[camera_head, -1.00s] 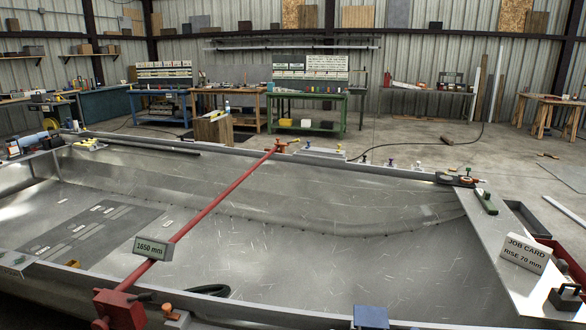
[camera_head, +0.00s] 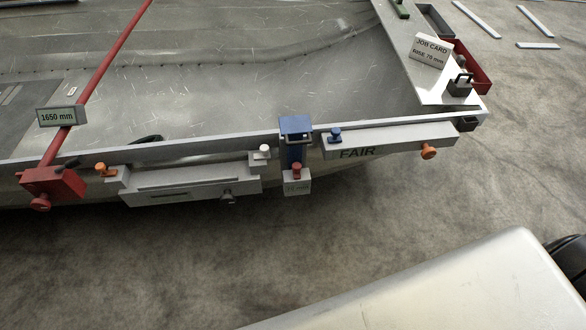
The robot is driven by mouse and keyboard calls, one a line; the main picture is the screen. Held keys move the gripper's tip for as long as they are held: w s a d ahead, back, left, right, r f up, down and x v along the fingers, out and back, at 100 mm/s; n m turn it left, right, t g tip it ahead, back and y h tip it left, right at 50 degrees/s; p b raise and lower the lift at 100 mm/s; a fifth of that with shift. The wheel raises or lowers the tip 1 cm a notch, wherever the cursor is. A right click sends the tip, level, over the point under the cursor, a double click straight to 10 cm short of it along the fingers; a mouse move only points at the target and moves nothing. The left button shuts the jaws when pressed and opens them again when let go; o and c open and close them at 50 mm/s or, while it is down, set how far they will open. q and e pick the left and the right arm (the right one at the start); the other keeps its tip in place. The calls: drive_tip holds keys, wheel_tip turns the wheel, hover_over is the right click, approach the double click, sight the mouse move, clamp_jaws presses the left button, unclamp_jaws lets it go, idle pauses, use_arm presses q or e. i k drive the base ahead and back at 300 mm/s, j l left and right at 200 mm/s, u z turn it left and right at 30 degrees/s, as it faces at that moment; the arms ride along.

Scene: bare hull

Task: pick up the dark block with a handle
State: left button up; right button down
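The dark block with a handle (camera_head: 460,87) sits on the pale plate (camera_head: 428,75) at the hull's right end, near the plate's front corner. Its handle stands up from the top. A job card sign (camera_head: 430,50) reading "RISE 70 mm" stands just behind and left of it.
A red tray (camera_head: 474,70) lies just right of the plate. Along the near hull edge are a red clamp (camera_head: 53,186), a grey bar (camera_head: 190,186), a blue clamp (camera_head: 296,126) and a bar marked FAIR (camera_head: 385,143). The floor (camera_head: 200,265) in front is clear.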

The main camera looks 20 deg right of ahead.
sight(458, 87)
drive_tip(key=z, duration=1.7)
